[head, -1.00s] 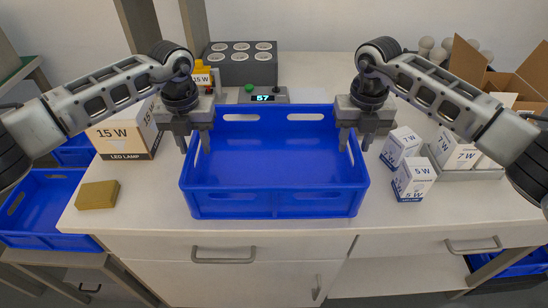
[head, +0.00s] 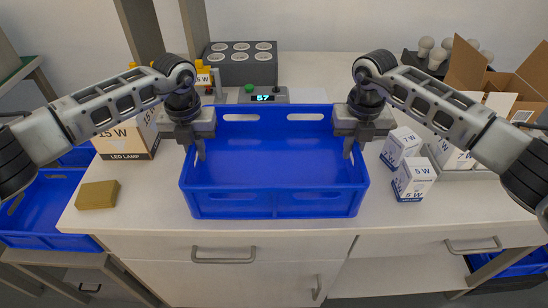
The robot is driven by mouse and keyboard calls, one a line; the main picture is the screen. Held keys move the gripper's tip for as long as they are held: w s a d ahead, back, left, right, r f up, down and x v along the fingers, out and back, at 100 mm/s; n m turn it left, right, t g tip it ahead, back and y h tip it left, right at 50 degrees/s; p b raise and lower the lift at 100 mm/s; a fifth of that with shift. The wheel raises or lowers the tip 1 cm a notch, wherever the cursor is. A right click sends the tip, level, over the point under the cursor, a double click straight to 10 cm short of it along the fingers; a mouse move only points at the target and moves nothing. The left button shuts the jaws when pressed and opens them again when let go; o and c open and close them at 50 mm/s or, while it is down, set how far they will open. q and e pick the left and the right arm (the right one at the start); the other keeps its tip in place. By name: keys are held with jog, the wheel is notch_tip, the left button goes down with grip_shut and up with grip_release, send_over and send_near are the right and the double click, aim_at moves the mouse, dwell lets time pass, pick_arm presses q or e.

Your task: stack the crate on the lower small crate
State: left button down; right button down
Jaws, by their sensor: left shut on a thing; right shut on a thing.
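A large blue crate (head: 275,205) stands empty on the white table in the middle of the head view. My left gripper (head: 195,152) is shut on the crate's left wall near its handle slot. My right gripper (head: 354,150) is shut on the right wall. The crate appears to rest on the table top. Another blue crate (head: 45,207) is low on a stand at the far left, with a further blue crate (head: 78,156) partly hidden behind it. A blue crate (head: 515,266) also shows low at the right edge. Which is the lower small crate I cannot tell.
A tan block (head: 97,195) and a 15 W lamp box (head: 128,140) lie left of the crate. Small bulb boxes (head: 413,180) stand close on the right. A grey socket rack (head: 240,65) and a display unit (head: 263,95) are behind. An open carton (head: 495,75) is back right.

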pick_arm(q)
jog(key=shift+r, duration=0.15)
pick_arm(e)
jog(key=shift+r, duration=0.15)
